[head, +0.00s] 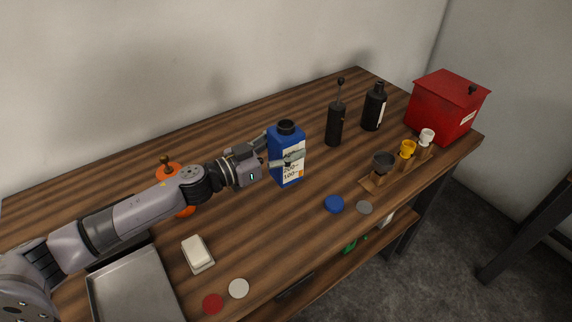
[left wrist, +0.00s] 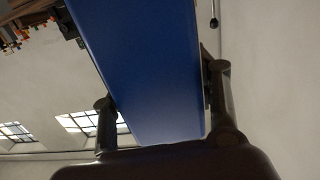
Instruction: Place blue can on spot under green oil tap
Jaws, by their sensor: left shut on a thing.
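The blue can (head: 281,142), a tall jug with a black cap and a white label, is upright near the middle of the wooden table. My left gripper (head: 277,152) is shut on it, with a finger on either side. In the left wrist view the can (left wrist: 150,70) fills the gap between the fingers. I cannot tell whether its base touches the table. I cannot make out a green oil tap or a spot under it; a green thing (head: 355,243) shows partly on the lower shelf. My right gripper is not in view.
Right of the can stand a black pump bottle (head: 334,125), a black bottle (head: 373,109), small cups on wooden stands (head: 407,150) and a red box (head: 446,105). Blue (head: 334,204) and grey (head: 364,207) discs lie near the front edge. A metal tray (head: 135,285) is front left.

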